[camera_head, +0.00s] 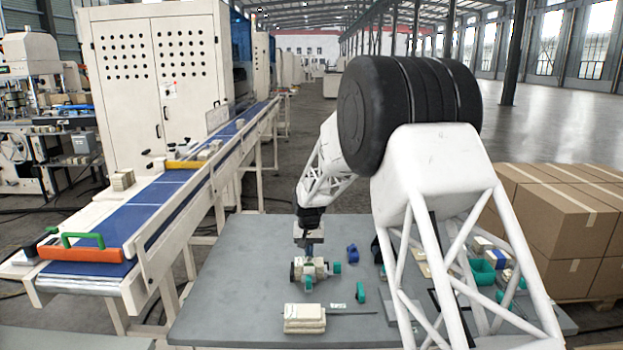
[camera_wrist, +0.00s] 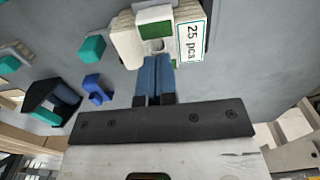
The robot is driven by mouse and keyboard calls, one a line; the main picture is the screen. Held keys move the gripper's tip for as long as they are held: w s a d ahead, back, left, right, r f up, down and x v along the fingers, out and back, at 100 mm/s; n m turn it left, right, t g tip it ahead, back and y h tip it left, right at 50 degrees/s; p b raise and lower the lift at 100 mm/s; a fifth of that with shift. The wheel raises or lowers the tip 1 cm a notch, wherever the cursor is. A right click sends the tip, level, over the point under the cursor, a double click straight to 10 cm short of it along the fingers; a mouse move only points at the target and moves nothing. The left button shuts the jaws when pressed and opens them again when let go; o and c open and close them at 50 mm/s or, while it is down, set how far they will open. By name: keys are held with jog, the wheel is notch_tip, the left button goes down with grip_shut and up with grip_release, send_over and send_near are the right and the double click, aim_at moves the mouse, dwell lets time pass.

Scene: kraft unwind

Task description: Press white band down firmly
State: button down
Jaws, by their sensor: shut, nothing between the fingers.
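A cream bundle (camera_wrist: 126,40) with a green patch, a pale band (camera_wrist: 152,14) across it and a "25 pcs" label (camera_wrist: 192,42) lies just beyond my fingertips in the wrist view. In the head view the bundle (camera_head: 314,269) lies on the grey table, below my gripper (camera_head: 309,247). My gripper's blue fingers (camera_wrist: 157,66) are together with nothing between them. The tips overlap the bundle's near edge in the wrist view; I cannot tell whether they touch it.
A stack of cream pads (camera_head: 304,318) lies at the table's front. Teal pieces (camera_head: 360,292) and a blue piece (camera_head: 352,253) lie right of the bundle. A conveyor (camera_head: 150,205) runs along the left; cardboard boxes (camera_head: 570,225) stand at the right. The table's left part is clear.

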jog(key=shift+r, duration=2.65)
jog(key=shift+s+d+r, duration=0.15)
jog(key=shift+s+r, duration=0.1)
jog(key=shift+r, duration=0.05)
jog(key=s+d+r, duration=0.4)
jog(key=s+r, duration=0.1)
jog(key=s, duration=0.4)
jog(key=s+d+r+t, duration=0.1)
jog(key=s+d+r, duration=0.35)
jog(key=s, duration=0.35)
jog(key=s+d+r, duration=0.4)
jog(key=s+r, duration=0.2)
jog(key=s, duration=0.3)
jog(key=s+d+f, duration=0.1)
jog(key=s+d, duration=0.2)
jog(key=s, duration=1.2)
jog(key=s+d+f+t, duration=0.1)
jog(key=s+d+f, duration=0.1)
jog(key=s, duration=1.4)
jog(key=shift+d+t, duration=0.3)
jog(key=shift+d, duration=0.45)
